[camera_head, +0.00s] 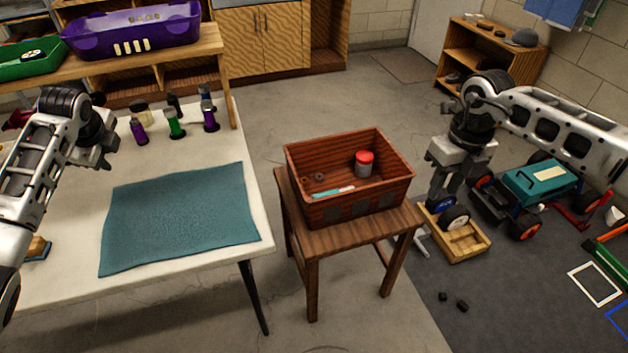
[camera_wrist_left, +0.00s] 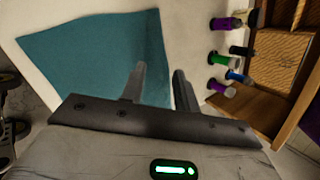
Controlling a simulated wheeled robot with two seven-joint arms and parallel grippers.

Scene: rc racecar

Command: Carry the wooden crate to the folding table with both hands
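The reddish-brown wooden crate (camera_head: 352,209) stands upright on a wooden stool (camera_head: 348,236). It holds a red-lidded container, a light-coloured tool and small round parts. The white folding table (camera_head: 203,277) is to the left of the stool, with a teal mat (camera_head: 180,215) on it. My left gripper (camera_head: 103,160) is over the table, well left of the crate. In the left wrist view my left gripper (camera_wrist_left: 160,85) shows two fingers apart with nothing between them. My right gripper (camera_head: 438,197) points down just right of the crate, apart from it; its finger gap is unclear.
Several bottles (camera_head: 174,122) stand at the table's back. A shelf (camera_head: 217,44) with a purple bin (camera_head: 131,33) is behind them. A small wooden box with wheels (camera_head: 457,240) and a teal RC car (camera_head: 535,187) are on the floor at right. Floor shows between table and stool.

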